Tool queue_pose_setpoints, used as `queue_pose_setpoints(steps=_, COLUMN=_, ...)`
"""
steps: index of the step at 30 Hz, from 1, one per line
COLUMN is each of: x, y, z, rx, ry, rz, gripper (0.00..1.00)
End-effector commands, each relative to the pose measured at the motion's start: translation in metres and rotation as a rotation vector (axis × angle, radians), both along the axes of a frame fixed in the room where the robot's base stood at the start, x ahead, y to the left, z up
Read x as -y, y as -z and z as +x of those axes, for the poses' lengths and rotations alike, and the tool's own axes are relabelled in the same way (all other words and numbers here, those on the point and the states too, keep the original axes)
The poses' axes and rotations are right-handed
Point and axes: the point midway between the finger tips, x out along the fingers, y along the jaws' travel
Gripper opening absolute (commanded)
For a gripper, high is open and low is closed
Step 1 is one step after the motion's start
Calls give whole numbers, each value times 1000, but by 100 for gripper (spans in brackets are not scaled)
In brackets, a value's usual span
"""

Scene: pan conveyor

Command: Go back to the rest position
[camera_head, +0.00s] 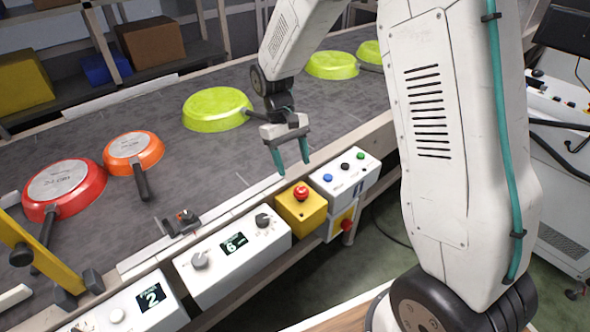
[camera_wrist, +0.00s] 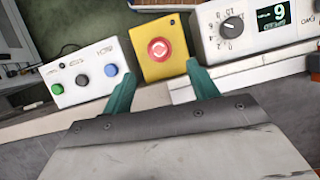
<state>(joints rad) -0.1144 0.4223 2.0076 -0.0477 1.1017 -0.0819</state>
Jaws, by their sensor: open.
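My gripper (camera_head: 290,157) has two teal fingers and hangs above the near edge of the conveyor, close to the yellow box with the red stop button (camera_head: 301,193). The fingers are apart with nothing between them. In the wrist view my gripper (camera_wrist: 162,88) points toward the same red button (camera_wrist: 160,49), which shows between and beyond the fingertips. I cannot tell the exact gap between fingertips and box.
Red (camera_head: 64,190), orange (camera_head: 133,152) and lime (camera_head: 217,108) pans lie upside down on the dark conveyor (camera_head: 200,170). A button box (camera_head: 345,172) and dial box (camera_head: 232,254) flank the yellow box. A yellow frame (camera_head: 38,255) stands at the left.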

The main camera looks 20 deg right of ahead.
Motion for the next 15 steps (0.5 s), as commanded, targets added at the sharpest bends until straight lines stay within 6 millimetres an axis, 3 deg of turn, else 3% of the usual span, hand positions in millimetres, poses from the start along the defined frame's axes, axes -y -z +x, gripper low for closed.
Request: queue_pose_setpoints(steps=15, x=0, y=0, z=-4, rx=-15, ry=9, rz=-5, gripper=59)
